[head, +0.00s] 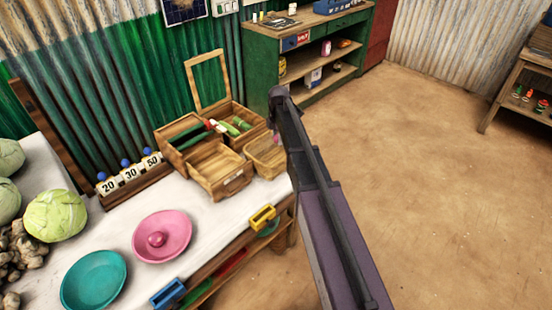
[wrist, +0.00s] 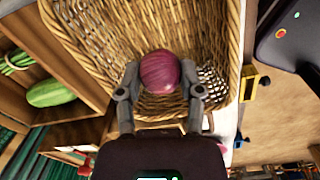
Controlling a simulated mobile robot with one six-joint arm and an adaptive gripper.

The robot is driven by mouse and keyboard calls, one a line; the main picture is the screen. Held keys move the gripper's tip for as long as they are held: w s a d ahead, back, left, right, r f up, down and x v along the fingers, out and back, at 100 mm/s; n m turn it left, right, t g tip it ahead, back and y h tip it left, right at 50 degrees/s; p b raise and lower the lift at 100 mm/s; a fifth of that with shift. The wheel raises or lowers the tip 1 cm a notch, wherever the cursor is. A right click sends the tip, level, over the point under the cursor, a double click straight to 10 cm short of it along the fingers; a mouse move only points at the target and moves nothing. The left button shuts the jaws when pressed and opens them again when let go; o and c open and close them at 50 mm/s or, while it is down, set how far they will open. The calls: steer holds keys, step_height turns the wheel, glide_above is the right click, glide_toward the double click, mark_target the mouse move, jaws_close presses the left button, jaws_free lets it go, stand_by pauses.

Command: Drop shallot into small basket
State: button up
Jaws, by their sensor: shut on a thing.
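The shallot (wrist: 160,72) is round and purple-red. In the wrist view it sits between the fingertips of my gripper (wrist: 160,88), which is shut on it. The small basket (wrist: 85,22) is woven wicker and fills the upper middle of the wrist view, with the shallot in front of its inside. I cannot tell how far the shallot is above the basket's bottom. In the head view the small basket (head: 266,158) stands at the right end of the white table, beside the wooden box. My arm comes down at its right edge and hides most of the gripper there.
A wooden compartment box (head: 222,172) with green vegetables stands left of the basket. A pink dish (head: 180,228) holding a pink round thing, a teal dish (head: 93,284) and cabbages (head: 54,215) are farther left. A green shelf (head: 305,60) stands behind.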

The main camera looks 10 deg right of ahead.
steer(key=shift+f+b, duration=0.55)
steer(key=shift+f, duration=0.25)
steer(key=o, duration=1)
steer(key=shift+s, duration=0.15)
